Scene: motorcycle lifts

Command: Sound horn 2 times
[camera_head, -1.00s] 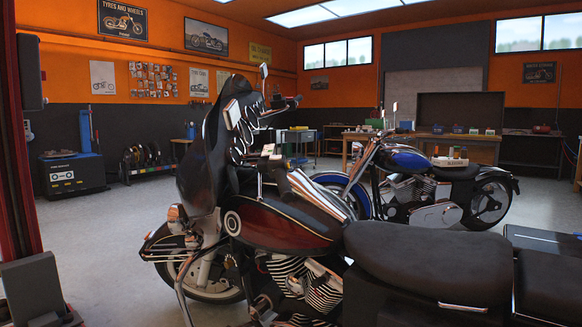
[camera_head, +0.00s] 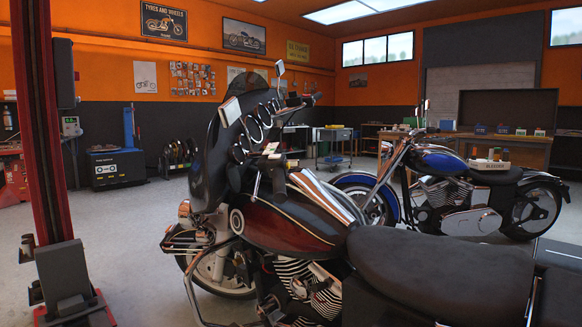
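A dark red and black motorcycle (camera_head: 285,226) stands close in front of me, its front end toward the left and its black seat (camera_head: 440,272) toward the lower right. Its handlebar (camera_head: 298,104) carries mirrors and round gauges (camera_head: 256,126) behind the fairing. A hand grip with small controls (camera_head: 270,160) shows on the near side. I cannot make out a horn button at this size. Neither of my grippers is in view.
A blue motorcycle (camera_head: 440,165) stands behind, to the right. A red lift post (camera_head: 45,150) with a dark foot (camera_head: 68,275) rises at the left. A workbench (camera_head: 525,148) and a trolley (camera_head: 333,145) are at the back. Grey floor (camera_head: 125,225) is clear at left.

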